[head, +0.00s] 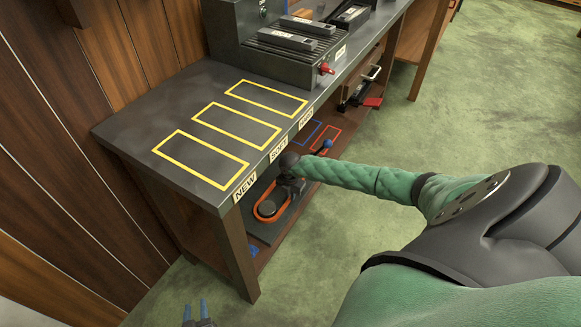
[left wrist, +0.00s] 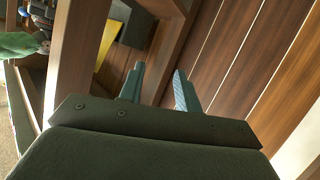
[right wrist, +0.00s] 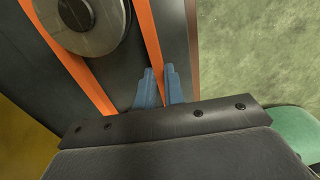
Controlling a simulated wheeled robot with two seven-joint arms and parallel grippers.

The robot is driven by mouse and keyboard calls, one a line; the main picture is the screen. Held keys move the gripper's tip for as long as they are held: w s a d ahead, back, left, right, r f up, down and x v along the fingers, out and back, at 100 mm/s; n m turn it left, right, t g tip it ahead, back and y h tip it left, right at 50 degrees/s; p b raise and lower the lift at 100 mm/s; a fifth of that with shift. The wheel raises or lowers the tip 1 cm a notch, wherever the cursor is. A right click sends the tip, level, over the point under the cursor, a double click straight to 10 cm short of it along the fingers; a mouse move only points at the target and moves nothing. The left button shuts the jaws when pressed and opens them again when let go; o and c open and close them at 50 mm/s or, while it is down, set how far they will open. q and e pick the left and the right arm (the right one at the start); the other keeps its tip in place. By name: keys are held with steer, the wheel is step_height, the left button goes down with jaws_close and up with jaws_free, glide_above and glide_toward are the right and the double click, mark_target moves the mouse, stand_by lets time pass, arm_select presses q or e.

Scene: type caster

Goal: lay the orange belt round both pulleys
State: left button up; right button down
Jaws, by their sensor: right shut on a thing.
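The orange belt (head: 257,217) is on the lower shelf under the bench, curving round the outside of a grey pulley (head: 267,208) on a dark plate. In the right wrist view, two belt strands (right wrist: 77,66) run on either side of the metal pulley (right wrist: 88,22). My right gripper (right wrist: 160,86) is shut on the right-hand strand; its blue fingers sit close on it. In the head view my right gripper (head: 292,184) reaches under the bench edge and covers the far part of the belt. I cannot make out the second pulley. My left gripper (head: 196,310) is open and empty.
The bench top (head: 130,130) with yellow outlines overhangs the shelf. A bench leg (head: 238,255) stands between my left gripper and the belt. A blue-knobbed lever (head: 326,145) is beyond my right gripper. The wood-panelled wall (left wrist: 240,60) is near my left gripper.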

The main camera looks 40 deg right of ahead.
steer(key=c, duration=1.4)
jaws_free()
steer(key=shift+r, duration=0.15)
